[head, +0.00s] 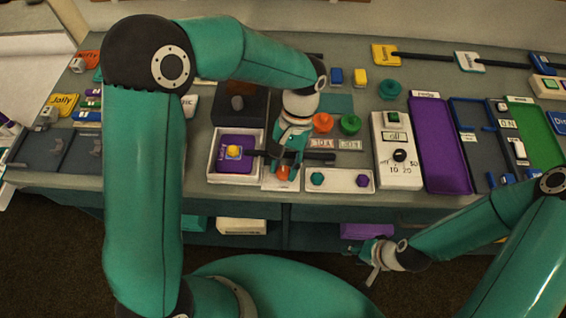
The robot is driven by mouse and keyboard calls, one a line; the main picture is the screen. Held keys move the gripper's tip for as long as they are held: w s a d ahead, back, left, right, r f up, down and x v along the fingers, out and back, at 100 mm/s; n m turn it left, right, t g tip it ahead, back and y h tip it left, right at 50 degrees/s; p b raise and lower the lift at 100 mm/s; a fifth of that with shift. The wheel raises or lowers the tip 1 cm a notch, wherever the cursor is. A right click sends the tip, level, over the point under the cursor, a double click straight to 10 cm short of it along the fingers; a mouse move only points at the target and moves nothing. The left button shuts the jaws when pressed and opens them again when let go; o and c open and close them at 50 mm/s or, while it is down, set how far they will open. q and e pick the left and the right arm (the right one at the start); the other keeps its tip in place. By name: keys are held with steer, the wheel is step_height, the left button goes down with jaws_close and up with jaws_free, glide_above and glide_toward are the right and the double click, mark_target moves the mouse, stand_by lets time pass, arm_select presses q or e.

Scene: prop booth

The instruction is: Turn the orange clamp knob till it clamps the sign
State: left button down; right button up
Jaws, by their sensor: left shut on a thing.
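The orange clamp knob (283,173) stands low on a small pale base (272,186) near the table's front edge. My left gripper (284,166) points down from above and is shut on the knob, partly hiding it. A purple sign (236,143) lies at the white tray to the left of the knob. Its black stick (322,157) runs right, passing behind my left gripper. The clamp's jaws are hidden, so I cannot tell how tightly they hold the stick. My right gripper (366,262) hangs in front of the table, away from the clamp; its finger opening is unclear.
A white tray (212,166) with a yellow piece stands left of the clamp. A shallow tray (340,181) with a green and a purple knob lies right. A white dial box (388,165) and purple tray (443,150) are further right. Several signs lie along the back.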

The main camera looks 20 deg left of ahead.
arm_select(q)
steer(key=m+y, duration=0.1)
steer(key=m, duration=0.3)
steer(key=shift+s+d+m+t+y, duration=0.1)
steer(key=shift+d+m+t+y, duration=0.1)
steer(key=shift+m+t+y, duration=0.15)
steer(key=m+t+y+b, duration=0.1)
steer(key=m, duration=0.2)
steer(key=shift+s+d+f+m, duration=0.1)
steer(key=shift+m, duration=0.15)
steer(key=m+t+y, duration=0.1)
steer(key=m, duration=0.2)
steer(key=shift+s+m, duration=0.1)
steer(key=shift+m, duration=0.2)
steer(key=m+t, duration=0.1)
steer(key=m, duration=0.1)
steer(key=m+b, duration=0.1)
steer(key=m, duration=0.1)
steer(key=shift+s+t, duration=0.15)
steer(key=shift+t, duration=0.2)
steer(key=shift+m, duration=0.3)
steer(key=c, duration=0.8)
jaws_free()
steer(key=shift+o, duration=0.2)
